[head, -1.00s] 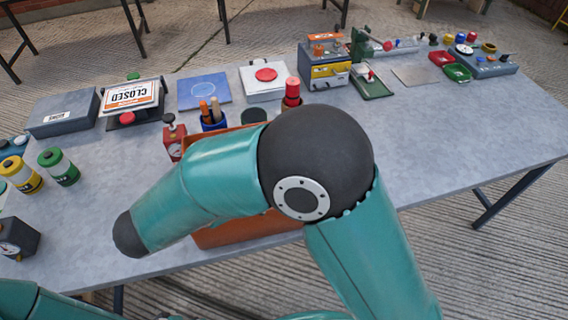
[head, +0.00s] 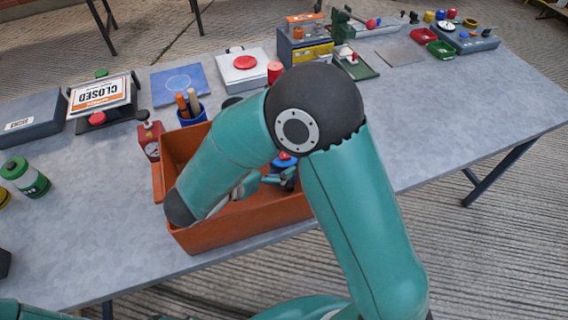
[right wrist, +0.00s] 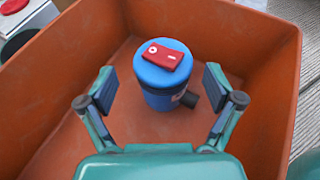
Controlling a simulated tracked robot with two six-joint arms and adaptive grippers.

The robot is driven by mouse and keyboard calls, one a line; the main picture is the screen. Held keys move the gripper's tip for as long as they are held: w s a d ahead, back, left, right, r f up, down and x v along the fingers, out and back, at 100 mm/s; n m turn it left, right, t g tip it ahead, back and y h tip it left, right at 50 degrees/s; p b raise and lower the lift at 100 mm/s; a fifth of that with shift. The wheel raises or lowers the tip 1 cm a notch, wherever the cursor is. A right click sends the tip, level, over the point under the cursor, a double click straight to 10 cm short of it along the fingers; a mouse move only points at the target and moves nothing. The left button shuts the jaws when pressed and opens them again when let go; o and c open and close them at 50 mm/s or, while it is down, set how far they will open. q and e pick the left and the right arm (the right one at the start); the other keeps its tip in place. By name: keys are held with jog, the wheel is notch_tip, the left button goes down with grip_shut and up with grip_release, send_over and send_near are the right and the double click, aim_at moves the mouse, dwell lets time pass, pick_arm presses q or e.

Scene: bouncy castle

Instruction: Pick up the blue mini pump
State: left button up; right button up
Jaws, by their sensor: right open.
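The blue mini pump (right wrist: 163,90) stands upright in an orange bin (right wrist: 60,95), with a red switch plate on its lid and a dark outlet at its lower right in the right wrist view. In the head view a bit of the pump (head: 283,163) shows beside my arm, mostly hidden. My right gripper (right wrist: 160,89) is open, with one finger on each side of the pump and visible gaps between. In the head view my right arm covers part of the bin (head: 250,222). My left gripper is not in view.
The bin walls rise around the pump. Behind the bin stand a red gauge box (head: 150,141), a blue cup of tools (head: 191,114) and a white box with a red button (head: 245,68). A green-capped jar (head: 25,177) is at left.

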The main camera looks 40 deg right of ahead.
jog(key=shift+s+p+x, duration=0.2)
jog(key=shift+p+x, duration=0.5)
jog(key=shift+x, duration=2.6)
jog(key=shift+f, duration=0.15)
jog(key=shift+c, duration=0.3)
jog(key=c, duration=1.5)
jog(key=shift+o, duration=0.2)
